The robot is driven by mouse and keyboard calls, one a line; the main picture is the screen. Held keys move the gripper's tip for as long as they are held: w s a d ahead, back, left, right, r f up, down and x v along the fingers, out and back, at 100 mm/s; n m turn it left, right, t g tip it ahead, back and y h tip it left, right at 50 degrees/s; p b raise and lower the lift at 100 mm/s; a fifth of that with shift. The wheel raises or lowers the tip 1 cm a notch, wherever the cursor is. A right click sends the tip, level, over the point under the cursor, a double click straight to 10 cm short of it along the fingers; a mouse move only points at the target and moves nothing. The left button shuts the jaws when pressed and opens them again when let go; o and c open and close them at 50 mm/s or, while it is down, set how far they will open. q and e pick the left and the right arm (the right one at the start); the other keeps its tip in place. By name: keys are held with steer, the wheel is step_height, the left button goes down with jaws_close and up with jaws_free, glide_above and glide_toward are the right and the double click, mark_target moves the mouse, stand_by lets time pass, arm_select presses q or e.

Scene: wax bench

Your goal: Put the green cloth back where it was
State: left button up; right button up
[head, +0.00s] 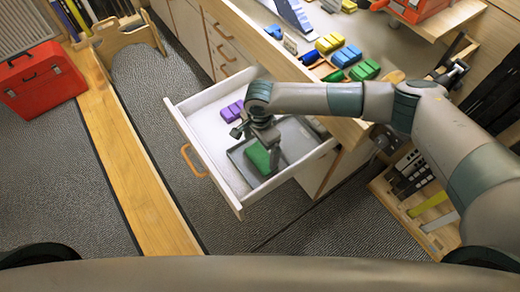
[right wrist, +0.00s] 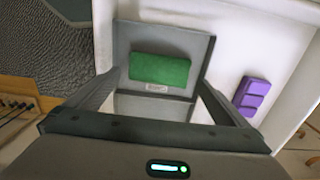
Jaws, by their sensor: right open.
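The green cloth (head: 257,157) lies folded flat in a grey tray (head: 288,158) inside the open white drawer (head: 198,161). In the right wrist view the cloth (right wrist: 160,69) has a small pale label by its near edge, and the grey tray (right wrist: 190,42) surrounds it. My right gripper (head: 256,146) is open over the tray, with its fingers to either side of the cloth in the wrist view. Nothing shows held in it. I cannot tell its height above the cloth. My left gripper is not in view.
A purple block (head: 230,112) lies in the drawer beside the tray; it also shows in the right wrist view (right wrist: 251,96). The bench top above carries yellow, blue and green blocks (head: 364,70). A red toolbox (head: 40,80) stands at far left.

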mark_target(260, 158)
step_height(260, 158, up, 6)
steer(key=p, duration=0.1)
steer(key=shift+r, duration=0.15)
stand_by(0.6)
